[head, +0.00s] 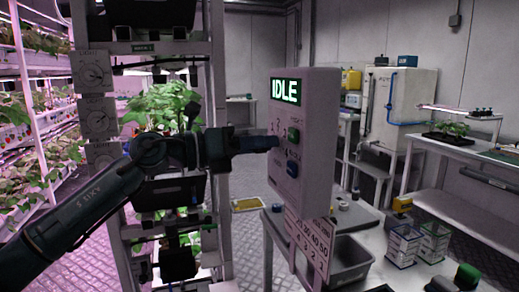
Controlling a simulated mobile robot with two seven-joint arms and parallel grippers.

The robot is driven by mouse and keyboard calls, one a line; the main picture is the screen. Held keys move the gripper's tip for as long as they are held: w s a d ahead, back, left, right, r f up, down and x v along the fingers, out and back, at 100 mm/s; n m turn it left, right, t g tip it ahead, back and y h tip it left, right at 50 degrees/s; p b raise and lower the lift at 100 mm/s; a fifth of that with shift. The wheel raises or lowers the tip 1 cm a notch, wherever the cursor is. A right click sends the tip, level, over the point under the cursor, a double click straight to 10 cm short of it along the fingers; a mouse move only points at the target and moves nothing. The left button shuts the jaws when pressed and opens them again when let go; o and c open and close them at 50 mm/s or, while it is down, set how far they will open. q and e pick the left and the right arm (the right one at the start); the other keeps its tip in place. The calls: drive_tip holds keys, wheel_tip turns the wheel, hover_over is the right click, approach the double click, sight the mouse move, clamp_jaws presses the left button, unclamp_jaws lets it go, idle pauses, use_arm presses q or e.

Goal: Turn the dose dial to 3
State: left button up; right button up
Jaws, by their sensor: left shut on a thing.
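The control box (318,130) is a pale upright panel with a lit display (286,91) reading IDLE. Its front face carries a green button (293,135) and a blue button (292,170). My left gripper (273,143) reaches in from the left and is shut at the left part of this face, on the dose dial. The gripper hides the dial, so its pointer and setting cannot be read. Small marks on the face around the fingertips are too small to read surely. My right gripper is not in view.
A number placard (309,240) hangs below the box. A grey bin (350,262) stands behind it. Labelled containers (404,246) and a green-capped item (467,277) are at lower right. A plant rack with white dials (97,117) stands close behind my left arm.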

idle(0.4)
use_arm(q)
drive_tip(key=o, duration=1)
drive_tip(key=shift+c, duration=0.2)
drive_tip(key=b+v, duration=0.2)
drive_tip(key=v, duration=1.1)
